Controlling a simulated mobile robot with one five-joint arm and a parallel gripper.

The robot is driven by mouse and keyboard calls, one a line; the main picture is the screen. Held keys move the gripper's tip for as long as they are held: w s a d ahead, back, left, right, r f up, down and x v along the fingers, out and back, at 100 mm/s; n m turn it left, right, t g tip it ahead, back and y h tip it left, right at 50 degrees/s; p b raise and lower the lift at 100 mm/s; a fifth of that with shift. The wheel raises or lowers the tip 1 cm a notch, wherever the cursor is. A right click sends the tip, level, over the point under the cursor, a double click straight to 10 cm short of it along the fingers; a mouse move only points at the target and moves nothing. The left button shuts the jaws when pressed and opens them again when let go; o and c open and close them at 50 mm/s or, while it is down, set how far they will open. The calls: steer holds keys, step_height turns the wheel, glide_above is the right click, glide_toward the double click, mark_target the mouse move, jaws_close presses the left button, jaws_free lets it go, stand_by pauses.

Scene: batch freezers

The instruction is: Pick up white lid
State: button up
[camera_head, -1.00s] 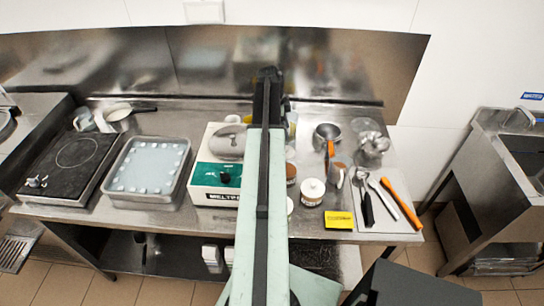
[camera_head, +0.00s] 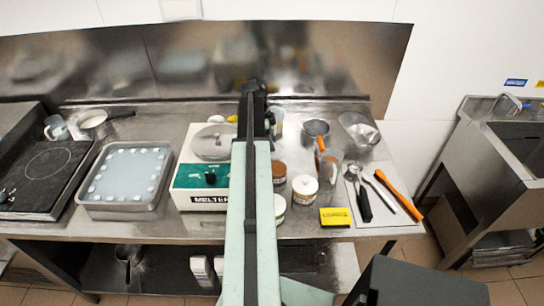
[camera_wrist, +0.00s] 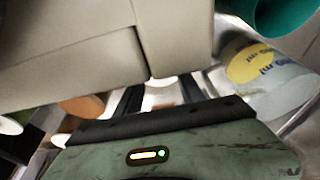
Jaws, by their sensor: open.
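A small jar with a white lid (camera_head: 305,183) stands on the steel table, just right of my arm in the head view. It is the clearest white lid there. In the head view my arm reaches away over the table and hides the jaws. In the wrist view my gripper (camera_wrist: 147,97) is open, with two dark fingers partly covered by large beige blocks. Something pale and blurred shows between the fingers; I cannot tell if it is the lid. I see no lid held.
The white and green melter (camera_head: 205,182) stands left of my arm. A lidded tray (camera_head: 125,203) and dark cooktop (camera_head: 42,175) are farther left. A brown-topped jar (camera_head: 279,172), a yellow block (camera_head: 335,217) and utensils on a mat (camera_head: 375,213) are to the right. A labelled container (camera_wrist: 265,75) shows in the wrist view.

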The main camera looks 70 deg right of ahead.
steer(key=shift+b+x, duration=0.3)
steer(key=shift+x, duration=0.75)
steer(key=shift+r, duration=0.15)
steer(key=shift+c, duration=0.6)
jaws_close()
